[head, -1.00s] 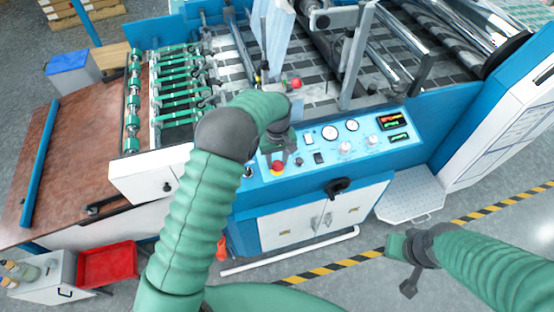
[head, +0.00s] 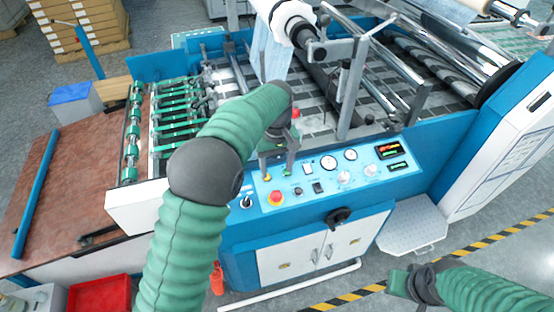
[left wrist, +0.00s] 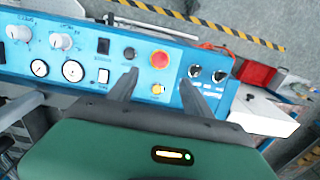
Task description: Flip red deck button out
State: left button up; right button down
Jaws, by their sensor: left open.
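A red mushroom button (head: 276,197) with a yellow surround sits on the light blue control panel (head: 318,186). My left gripper (head: 279,175) is open and empty, fingers pointing down just behind the panel's red button. In the left wrist view, the red panel button (left wrist: 159,60) lies just beyond the fingertips, and a small yellow button (left wrist: 157,89) shows between the open fingers (left wrist: 158,77). My right gripper (head: 418,288) is low at the right, away from the panel; its jaws are unclear.
Knobs, gauges (head: 329,162) and displays (head: 390,150) crowd the panel right of the button. A black switch (head: 246,202) stands to its left. Rollers (head: 410,85) and a metal bracket (head: 350,75) rise behind. A red bin (head: 100,295) is at lower left.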

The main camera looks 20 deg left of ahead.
pick_arm(q)
notch_tip(320, 180, up, 4)
jog(key=shift+r, duration=0.25)
jog(key=s+a+f+m+t, duration=0.1)
jog(key=s+f+m, duration=0.2)
jog(key=s, duration=0.8)
jog(key=s+a+f+m+t, duration=0.1)
jog(key=s+f+m, duration=0.2)
jog(key=s+f, duration=0.4)
jog(key=s, duration=0.5)
jog(key=shift+a+f+m+t+b, duration=0.3)
jog(key=shift+a+f+m+b, duration=0.05)
jog(key=shift+m, duration=0.05)
jog(key=shift+s, duration=0.1)
